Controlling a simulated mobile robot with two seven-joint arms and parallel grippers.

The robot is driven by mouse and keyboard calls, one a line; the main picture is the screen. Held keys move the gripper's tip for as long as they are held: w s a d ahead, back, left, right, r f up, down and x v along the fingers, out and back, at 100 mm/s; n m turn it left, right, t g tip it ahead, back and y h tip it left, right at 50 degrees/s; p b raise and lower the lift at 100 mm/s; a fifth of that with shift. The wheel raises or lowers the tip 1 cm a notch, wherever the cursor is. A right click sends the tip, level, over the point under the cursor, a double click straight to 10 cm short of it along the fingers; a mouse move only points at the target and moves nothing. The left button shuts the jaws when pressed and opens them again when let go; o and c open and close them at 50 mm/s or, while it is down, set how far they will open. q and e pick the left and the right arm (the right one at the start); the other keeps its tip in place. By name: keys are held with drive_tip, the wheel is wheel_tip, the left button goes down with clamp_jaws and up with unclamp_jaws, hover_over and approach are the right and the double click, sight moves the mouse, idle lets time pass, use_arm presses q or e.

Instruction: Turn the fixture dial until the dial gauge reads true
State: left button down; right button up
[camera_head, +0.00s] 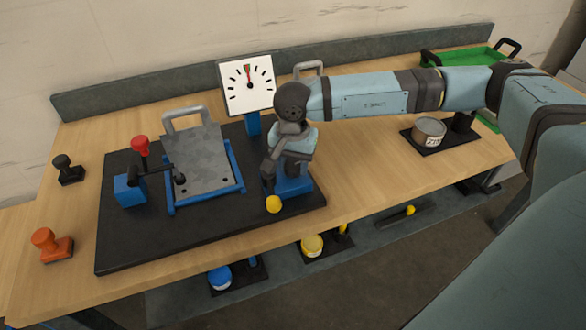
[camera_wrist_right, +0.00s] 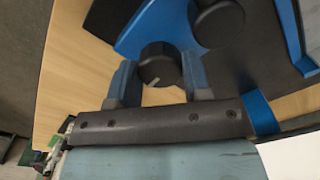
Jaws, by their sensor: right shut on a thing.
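The dial gauge (camera_head: 246,86) stands upright on a blue post at the back of the black base plate (camera_head: 140,250). Its needle points nearly straight up, close to a small green mark; the exact reading is too small to tell. My left gripper is not in view.
A grey plate with a handle (camera_head: 197,160) lies in a blue frame left of my right gripper. A red-knobbed lever (camera_head: 140,146) and a yellow ball (camera_head: 273,204) stand close by.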

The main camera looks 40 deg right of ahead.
drive_tip(key=shift+n, duration=0.5)
drive_tip(key=o, duration=0.9)
